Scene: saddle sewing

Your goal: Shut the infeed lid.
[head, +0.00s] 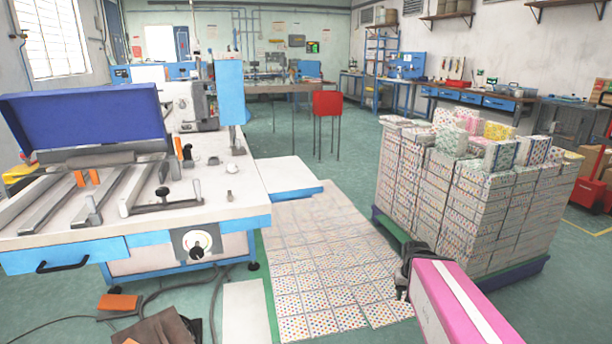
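The infeed lid appears to be the dark blue panel (85,117) at the left in the head view. It stands raised along the back of the white machine bed (235,200), tilted up, with the bed's rails and roller uncovered in front of it. My gripper (402,284) is the small black end of my pink and white arm at the lower right. It is well to the right of the lid and machine, apart from both. Its fingers are small and dark, so I cannot tell whether they are open or shut.
A pallet stacked with patterned blocks (465,200) stands at the right, behind my arm. Patterned sheets (320,260) cover the floor between pallet and machine. An orange piece (117,302), brown cloth and cables lie at the lower left. Open green floor lies farther back.

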